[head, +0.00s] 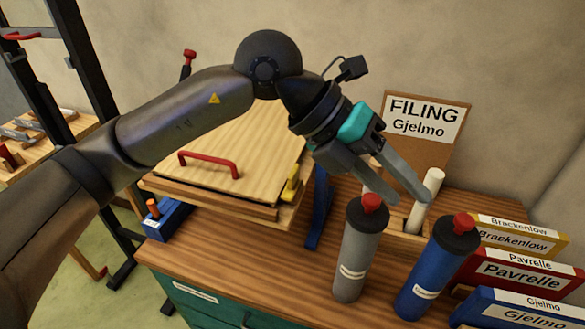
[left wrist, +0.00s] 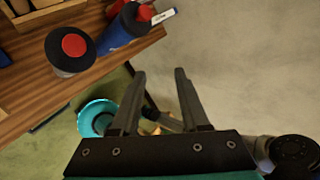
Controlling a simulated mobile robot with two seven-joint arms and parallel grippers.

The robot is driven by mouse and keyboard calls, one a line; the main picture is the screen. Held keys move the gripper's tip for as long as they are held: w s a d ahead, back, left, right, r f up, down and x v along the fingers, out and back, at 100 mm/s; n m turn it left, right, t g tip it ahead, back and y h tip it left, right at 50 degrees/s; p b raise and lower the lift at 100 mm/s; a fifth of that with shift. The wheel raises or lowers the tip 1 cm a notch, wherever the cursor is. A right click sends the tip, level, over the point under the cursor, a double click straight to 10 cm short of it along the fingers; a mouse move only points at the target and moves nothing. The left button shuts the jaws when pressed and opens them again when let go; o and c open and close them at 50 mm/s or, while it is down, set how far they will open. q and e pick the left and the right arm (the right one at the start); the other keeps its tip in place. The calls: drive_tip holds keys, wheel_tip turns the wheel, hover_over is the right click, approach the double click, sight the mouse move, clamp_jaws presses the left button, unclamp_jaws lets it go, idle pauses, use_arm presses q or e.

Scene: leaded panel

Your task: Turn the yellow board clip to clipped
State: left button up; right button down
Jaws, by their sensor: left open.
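The yellow board clip (head: 292,184) sits at the right edge of the wooden board (head: 235,150), which has a red handle (head: 208,163) on top. The clip's exact setting is too small to tell. My left gripper (head: 402,195) is open and empty, to the right of the clip and above the bottles. In the left wrist view my left gripper (left wrist: 160,95) shows its two fingers apart with nothing between them. The clip does not show in the left wrist view.
A grey bottle (head: 357,255) and a blue bottle (head: 432,270) with red caps stand below the gripper. Labelled binders (head: 525,275) lie at the right. A filing sign (head: 424,120) stands behind. A blue upright (head: 318,210) is right of the clip.

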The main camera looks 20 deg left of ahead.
use_arm(q)
drive_tip(key=w+a+n+t+y, duration=0.2)
drive_tip(key=w+a+y, duration=0.3)
drive_tip(key=a, duration=0.4)
drive_tip(key=n+t+y, duration=0.2)
drive_tip(key=y, duration=0.3)
approach(293, 171)
drive_tip(key=p+x, duration=0.3)
drive_tip(key=x, duration=0.6)
drive_tip(key=shift+f, duration=0.1)
clamp_jaws()
